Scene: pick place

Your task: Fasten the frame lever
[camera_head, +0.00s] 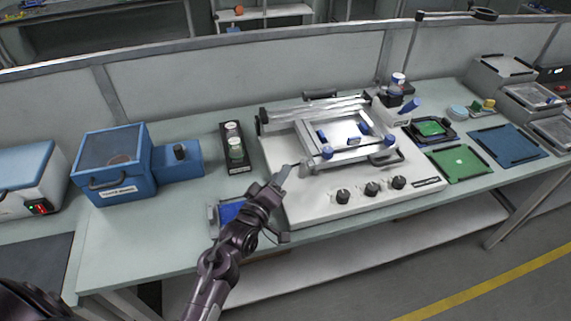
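A white machine (318,205) with a light metal frame (312,138) on top stands on the bench in the middle. Blue clamp-like parts (327,152) sit on the frame. A lever with a blue grip (411,106) sticks up at the frame's right rear; I cannot tell for sure that it is the frame lever. My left gripper (284,206) is over the machine's front left edge, apart from the frame and the blue-gripped lever. Its fingers look spread, with nothing seen between them. My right gripper is not in view.
Three black knobs (371,188) stand along the machine's front. A black holder (236,148) with round containers and a blue box (113,163) are to the left. A green board (459,163) and blue mat (507,145) lie to the right.

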